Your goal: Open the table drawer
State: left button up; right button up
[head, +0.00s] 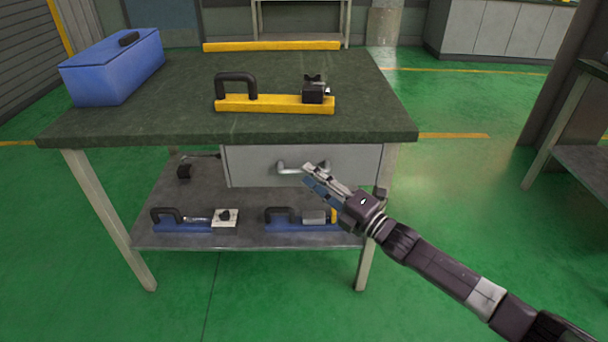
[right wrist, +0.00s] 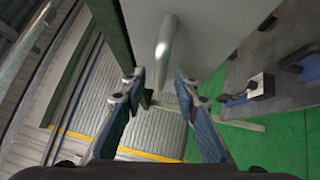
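The table (head: 150,131) has a dark green top and a grey drawer (head: 252,168) beneath its front edge. The drawer looks shut. Its silvery bar handle (head: 288,167) is on the front face, and the right wrist view shows the handle (right wrist: 165,48) ahead, in line with the gap between my fingers. My right gripper (head: 309,176) is open at the handle's right end in the head view. In the right wrist view its two fingers (right wrist: 159,80) are apart with nothing clamped. I cannot tell whether the handle lies between the fingertips. My left gripper is not in view.
On the tabletop are a blue box (head: 112,72) and a yellow tool with a black handle (head: 275,104). The lower shelf (head: 262,239) holds blue-based tools (head: 195,219). A table leg (head: 367,262) stands close to my right gripper.

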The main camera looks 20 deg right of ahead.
jog(key=shift+x, duration=1.5)
grip_shut()
